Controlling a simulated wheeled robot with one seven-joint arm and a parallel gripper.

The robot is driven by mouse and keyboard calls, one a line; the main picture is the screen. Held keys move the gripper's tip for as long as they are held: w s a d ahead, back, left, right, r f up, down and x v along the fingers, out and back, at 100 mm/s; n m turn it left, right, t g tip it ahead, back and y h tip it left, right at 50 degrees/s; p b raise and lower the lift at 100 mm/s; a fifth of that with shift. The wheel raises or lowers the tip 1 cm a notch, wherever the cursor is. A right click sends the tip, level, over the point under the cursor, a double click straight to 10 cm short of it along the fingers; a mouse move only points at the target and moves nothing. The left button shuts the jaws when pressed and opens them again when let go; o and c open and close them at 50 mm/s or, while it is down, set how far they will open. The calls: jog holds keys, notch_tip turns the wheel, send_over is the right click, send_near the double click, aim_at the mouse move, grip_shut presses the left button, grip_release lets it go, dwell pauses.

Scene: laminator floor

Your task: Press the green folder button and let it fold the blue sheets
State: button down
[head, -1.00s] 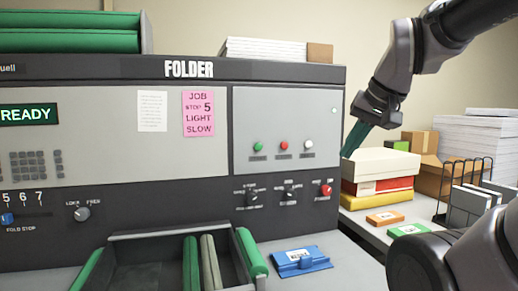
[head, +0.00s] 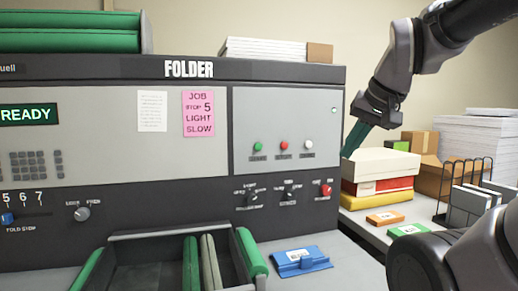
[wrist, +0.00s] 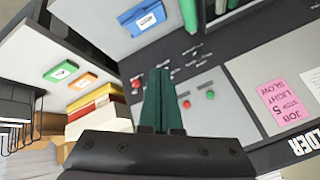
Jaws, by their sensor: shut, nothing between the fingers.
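The grey folder machine (head: 285,115) fills the left and middle of the head view, with a lit READY display (head: 27,114). Its green button (head: 258,146) sits on the right panel, left of a red button (head: 284,146) and a white button (head: 308,145). My gripper (head: 351,150) is shut and empty, right of the panel and apart from the buttons. The wrist view shows its green fingers (wrist: 157,95) together, with the green button (wrist: 210,95) and red button (wrist: 187,104) beyond. A blue item (head: 301,262) lies in front of the machine; I cannot tell whether it is sheets.
Stacked boxes (head: 384,163) stand close below my gripper. A wire rack (head: 465,180) and paper stacks (head: 475,145) are farther right. A tray with green rollers (head: 250,251) juts out in front.

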aim_at(259, 147)
dwell(0.4)
jog(key=w+a+f+n+g+h, duration=0.1)
jog(key=w+f+n+h, duration=0.15)
jog(key=w+n, duration=0.3)
jog(key=w+a+f+n+h, duration=0.1)
jog(key=w+f+n+h, duration=0.15)
jog(key=w+n, duration=0.35)
jog(key=w+a+n+t+h, duration=0.1)
jog(key=w+a+n+t, duration=0.3)
jog(key=w+a+n, duration=0.3)
jog(key=w+a, duration=0.4)
jog(key=a, duration=0.2)
jog(key=shift+h, duration=0.3)
jog(key=shift+w+n, duration=0.1)
jog(key=shift+n, duration=0.15)
jog(key=shift+w+a, duration=0.3)
jog(key=shift+w, duration=1.1)
jog(key=shift+w+a, duration=0.25)
jog(key=shift+w, duration=1.15)
jog(key=shift+w+a, duration=0.3)
jog(key=shift+w, duration=1.1)
jog(key=shift+w, duration=0.1)
jog(key=shift+w, duration=0.35)
